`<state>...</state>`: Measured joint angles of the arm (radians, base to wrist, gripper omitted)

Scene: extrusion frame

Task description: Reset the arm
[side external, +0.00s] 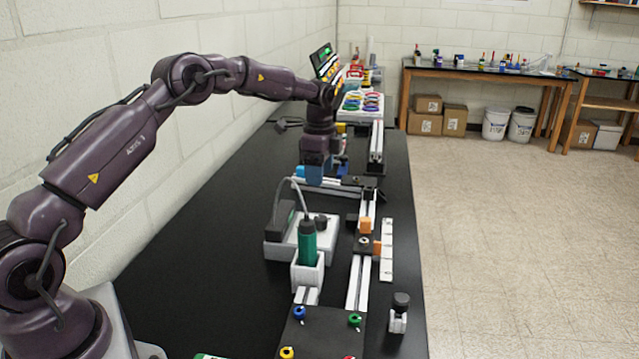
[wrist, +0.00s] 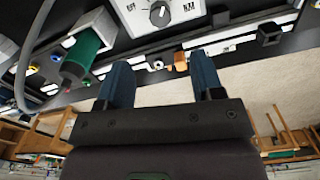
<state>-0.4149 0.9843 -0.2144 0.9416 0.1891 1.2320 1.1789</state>
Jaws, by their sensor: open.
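My gripper (wrist: 162,85) is open and empty in the wrist view, its two blue fingers apart with nothing between them touching. In the side view my gripper (side external: 312,176) hangs at the end of my arm, pointing down over the far half of the black table (side external: 225,260). It is beyond the green-handled tool in its stand and close to the aluminium extrusion pieces. Its fingertips are partly hidden there, and I cannot tell their exact height above the table.
A green-handled tool (side external: 307,243) stands in a white holder beside a grey control box (side external: 275,250) with a cable. Aluminium rails (side external: 357,283) with orange blocks (side external: 365,224) run along the right. A black board (side external: 322,334) with coloured knobs lies in front. The table's left side is clear.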

